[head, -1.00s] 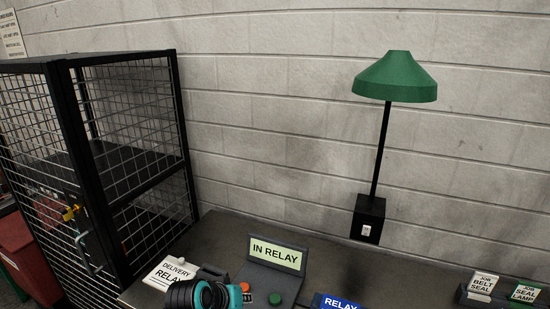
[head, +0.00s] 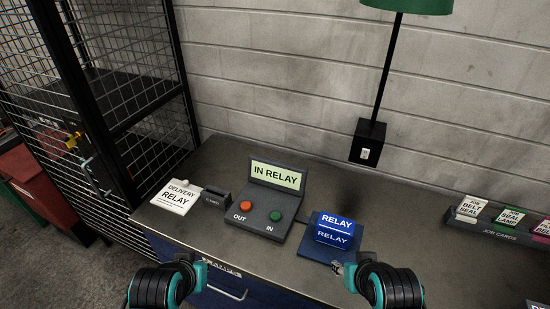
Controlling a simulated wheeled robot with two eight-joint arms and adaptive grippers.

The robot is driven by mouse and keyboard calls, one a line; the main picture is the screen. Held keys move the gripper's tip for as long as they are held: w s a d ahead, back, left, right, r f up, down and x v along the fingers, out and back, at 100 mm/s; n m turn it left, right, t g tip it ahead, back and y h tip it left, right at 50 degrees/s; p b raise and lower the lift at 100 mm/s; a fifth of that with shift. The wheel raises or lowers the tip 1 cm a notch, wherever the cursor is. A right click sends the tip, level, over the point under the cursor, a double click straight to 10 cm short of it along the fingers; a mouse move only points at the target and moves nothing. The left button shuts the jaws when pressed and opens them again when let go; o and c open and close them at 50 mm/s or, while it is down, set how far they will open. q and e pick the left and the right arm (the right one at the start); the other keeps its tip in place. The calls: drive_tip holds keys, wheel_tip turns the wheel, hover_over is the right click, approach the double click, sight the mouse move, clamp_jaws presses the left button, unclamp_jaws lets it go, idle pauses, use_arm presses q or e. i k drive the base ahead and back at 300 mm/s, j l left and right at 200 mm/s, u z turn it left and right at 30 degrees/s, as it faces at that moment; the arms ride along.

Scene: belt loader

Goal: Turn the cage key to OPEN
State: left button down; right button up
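The yellow cage key (head: 72,141) sits in a black lock on the front of the black mesh cage (head: 112,125), at the left of the head view. Its lettering and exact angle are too small to read. A pale bar handle (head: 88,172) is just below it. My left gripper (head: 190,262) is low over the bench front, to the right of the key and well apart from it. My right gripper (head: 352,264) is at the bottom right, close to the blue relay box. The fingers of both are small and partly hidden by my wrists.
On the bench (head: 230,148) stand a delivery relay card (head: 174,197), an IN RELAY panel (head: 262,205) with red and green buttons, a blue RELAY box (head: 335,232) and job cards (head: 505,215). A lamp (head: 370,140) stands behind.

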sight(70, 142)
drive_tip(key=u, duration=1.55)
